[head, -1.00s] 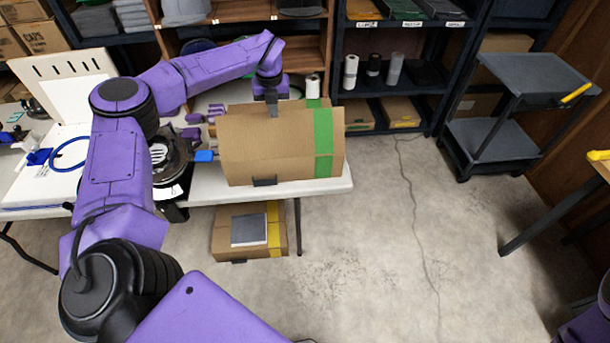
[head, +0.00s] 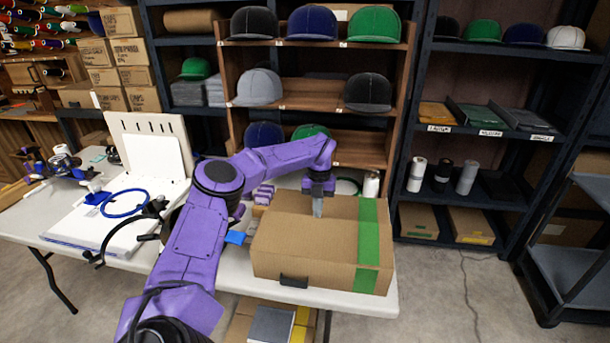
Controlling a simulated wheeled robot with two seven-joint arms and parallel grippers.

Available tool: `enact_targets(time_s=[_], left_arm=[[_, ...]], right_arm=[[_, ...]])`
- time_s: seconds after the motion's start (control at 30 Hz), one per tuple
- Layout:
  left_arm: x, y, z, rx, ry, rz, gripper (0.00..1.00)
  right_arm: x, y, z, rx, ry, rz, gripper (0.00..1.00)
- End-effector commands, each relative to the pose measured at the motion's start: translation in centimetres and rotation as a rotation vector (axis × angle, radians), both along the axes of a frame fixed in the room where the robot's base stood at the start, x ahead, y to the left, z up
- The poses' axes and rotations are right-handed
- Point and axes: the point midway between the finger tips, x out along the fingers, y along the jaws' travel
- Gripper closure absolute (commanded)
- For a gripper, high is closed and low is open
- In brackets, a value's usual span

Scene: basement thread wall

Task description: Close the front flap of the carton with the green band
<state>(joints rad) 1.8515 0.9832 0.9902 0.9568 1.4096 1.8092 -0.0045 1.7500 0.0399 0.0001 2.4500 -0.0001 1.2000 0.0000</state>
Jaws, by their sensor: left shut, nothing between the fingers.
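The carton with the green band (head: 290,240) sits on the white table, near its right end. The green band (head: 369,245) runs over the top and down the front on the carton's right side. The top looks flat, with the front flap (head: 310,238) lying down level along the front edge. My left gripper (head: 317,214) is shut and empty, pointing down at the middle of the carton's top. Its tips are at or just above the cardboard; I cannot tell if they touch. My right gripper is not in view.
A blue-ended item (head: 235,237) lies left of the carton. A cap shelf (head: 320,90) stands close behind the table. A white board (head: 150,150) and blue hoop (head: 124,203) are at left.

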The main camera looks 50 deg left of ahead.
Motion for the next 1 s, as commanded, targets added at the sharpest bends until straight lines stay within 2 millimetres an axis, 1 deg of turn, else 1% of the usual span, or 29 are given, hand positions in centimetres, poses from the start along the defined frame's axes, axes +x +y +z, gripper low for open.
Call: enact_targets(time_s=[0.03,0.2,0.67,0.77,1.0], left_arm=[[0.1,-0.1,-0.5,0.001,0.000,-0.002,1.00],[0.2,-0.2,-0.7,0.001,-0.001,-0.005,1.00],[0.1,0.0,-0.7,0.001,0.000,-0.003,1.00],[0.1,0.0,-0.6,0.000,-0.001,-0.002,1.00],[0.0,0.1,0.8,0.001,-0.001,-0.001,1.00]], right_arm=[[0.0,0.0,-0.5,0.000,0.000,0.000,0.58],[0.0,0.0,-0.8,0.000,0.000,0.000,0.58],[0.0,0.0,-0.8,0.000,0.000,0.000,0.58],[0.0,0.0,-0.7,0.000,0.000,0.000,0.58],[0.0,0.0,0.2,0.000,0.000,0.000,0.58]])
